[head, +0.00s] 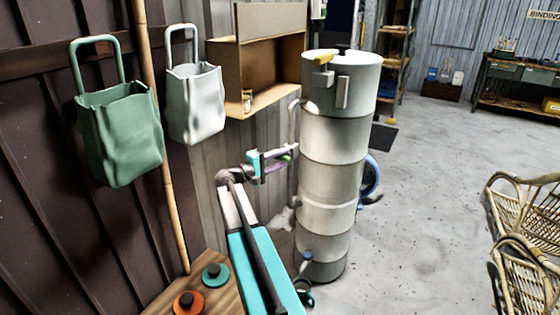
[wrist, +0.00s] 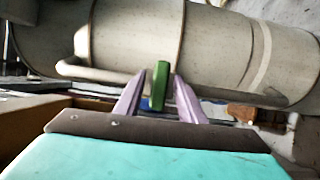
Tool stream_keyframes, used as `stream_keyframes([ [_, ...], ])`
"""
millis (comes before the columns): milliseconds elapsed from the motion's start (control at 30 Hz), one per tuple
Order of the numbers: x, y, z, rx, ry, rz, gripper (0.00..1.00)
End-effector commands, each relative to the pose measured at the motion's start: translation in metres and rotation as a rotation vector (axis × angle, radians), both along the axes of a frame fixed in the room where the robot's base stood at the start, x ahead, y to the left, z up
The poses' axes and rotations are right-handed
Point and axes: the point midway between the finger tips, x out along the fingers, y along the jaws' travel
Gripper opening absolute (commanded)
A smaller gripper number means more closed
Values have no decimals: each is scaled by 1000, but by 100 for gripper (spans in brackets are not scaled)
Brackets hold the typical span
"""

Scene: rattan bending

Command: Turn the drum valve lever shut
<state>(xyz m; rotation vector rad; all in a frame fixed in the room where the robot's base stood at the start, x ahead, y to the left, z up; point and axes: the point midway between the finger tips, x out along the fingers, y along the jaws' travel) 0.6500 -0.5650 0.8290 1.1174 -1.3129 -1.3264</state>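The drum (head: 335,180) is a tall pale cylinder of stacked sections, standing on the floor in the middle of the head view. It fills the top of the wrist view (wrist: 210,40). A small green lever (wrist: 160,86) stands upright in front of the drum side in the wrist view. My gripper (head: 289,156) is at the drum's left side near mid height. In the wrist view its two purple fingers (wrist: 160,80) stand on either side of the green lever, with a gap visible at each side. The lever's mount is hidden.
A pipe (head: 294,135) runs down the drum's left side. A wooden wall box (head: 270,70) hangs behind. Green (head: 120,135) and white (head: 195,105) bags hang at left. A wooden surface with round knobs (head: 215,275) is in front. Rattan chairs (head: 525,220) stand at right; floor between is clear.

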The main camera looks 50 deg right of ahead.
Motion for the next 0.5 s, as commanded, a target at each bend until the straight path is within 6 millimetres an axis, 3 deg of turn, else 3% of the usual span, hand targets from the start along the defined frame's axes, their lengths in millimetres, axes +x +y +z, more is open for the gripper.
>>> stream_keyframes([
  [267,2,7,0,-1,-1,4,36],
  [500,5,32,0,-1,-1,5,36],
])
